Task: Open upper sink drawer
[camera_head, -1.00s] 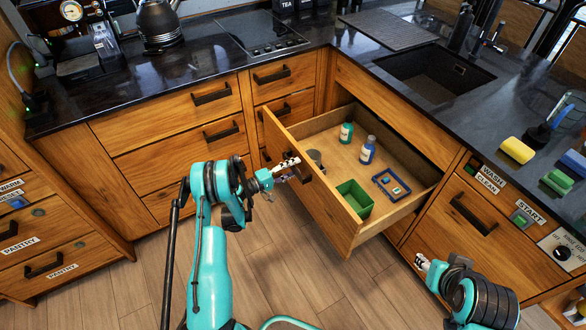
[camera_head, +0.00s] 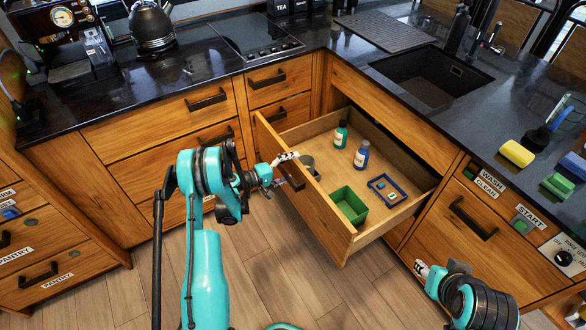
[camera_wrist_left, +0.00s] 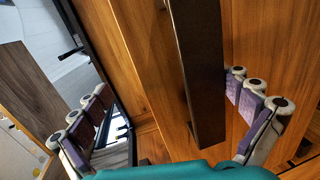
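The upper sink drawer (camera_head: 322,213) below the sink is pulled far out, with its inside in plain view. Its dark bar handle (camera_head: 292,178) is partly hidden by my left gripper (camera_head: 285,159), which is at the outside of the drawer front. In the left wrist view the handle (camera_wrist_left: 197,75) runs between the two spread purple-padded fingers of the left gripper (camera_wrist_left: 172,115), with gaps on both sides. My right gripper (camera_head: 421,268) is low in front of the right cabinet, away from the drawer; whether its fingers are open cannot be told.
The drawer holds a green box (camera_head: 349,206), a blue frame-like item (camera_head: 387,190), a teal bottle (camera_head: 341,135), a blue bottle (camera_head: 361,155) and a grey cup (camera_head: 309,165). A sink (camera_head: 430,75) and sponges (camera_head: 517,153) are on the counter. The wooden floor (camera_head: 285,265) in front is clear.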

